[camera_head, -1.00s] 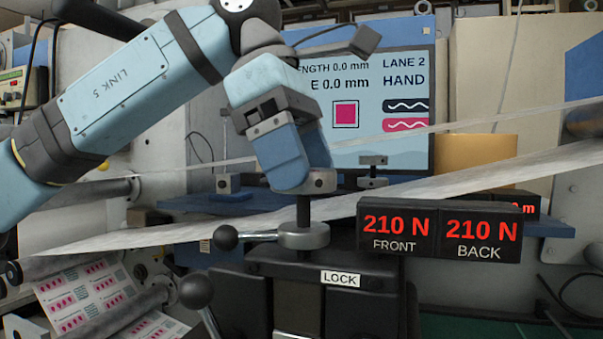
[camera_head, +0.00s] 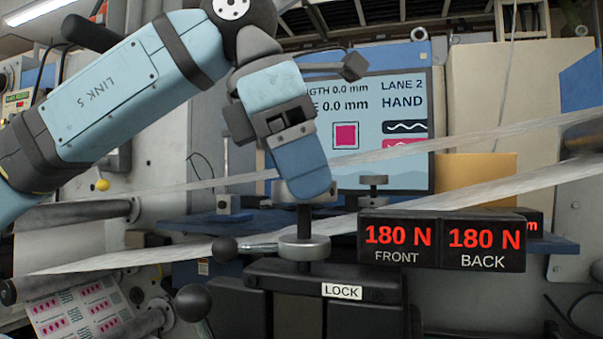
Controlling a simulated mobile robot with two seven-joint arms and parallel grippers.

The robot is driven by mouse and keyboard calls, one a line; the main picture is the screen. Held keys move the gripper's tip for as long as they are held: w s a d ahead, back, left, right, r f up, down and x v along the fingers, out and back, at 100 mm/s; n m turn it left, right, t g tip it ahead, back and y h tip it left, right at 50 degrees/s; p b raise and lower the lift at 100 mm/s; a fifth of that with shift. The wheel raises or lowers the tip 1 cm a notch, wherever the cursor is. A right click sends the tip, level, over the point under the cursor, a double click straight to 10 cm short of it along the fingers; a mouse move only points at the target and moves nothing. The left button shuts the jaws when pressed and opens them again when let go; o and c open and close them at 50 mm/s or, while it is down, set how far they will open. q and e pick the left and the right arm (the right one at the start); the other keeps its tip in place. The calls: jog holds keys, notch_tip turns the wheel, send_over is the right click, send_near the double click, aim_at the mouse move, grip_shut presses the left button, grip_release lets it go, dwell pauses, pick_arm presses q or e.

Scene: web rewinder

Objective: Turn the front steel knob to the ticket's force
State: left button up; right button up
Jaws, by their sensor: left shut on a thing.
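My left gripper (camera_head: 303,182) comes down from the upper left and is shut on the front steel knob (camera_head: 283,191). The fingers hide most of the knob; a little steel shows beside them. Below it are a dark post (camera_head: 304,217) and a steel collar (camera_head: 304,248) with a black-balled lever (camera_head: 225,249) pointing left. The front readout (camera_head: 397,237) shows 180 N and the back readout (camera_head: 484,240) shows 180 N. A similar, smaller steel knob (camera_head: 373,181) stands behind, to the right. I cannot make out a ticket with a force. My right gripper is out of view.
A pale web (camera_head: 480,188) crosses close behind the post and readouts. A LOCK label (camera_head: 342,291) sits on the dark block below. The screen (camera_head: 405,110) behind reads LANE 2, HAND. A second black ball handle (camera_head: 193,302) stands at the lower left.

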pick_arm(q)
jog(key=o, duration=0.9)
jog(key=v, duration=1.4)
jog(key=shift+f, duration=0.1)
jog(key=shift+f, duration=0.1)
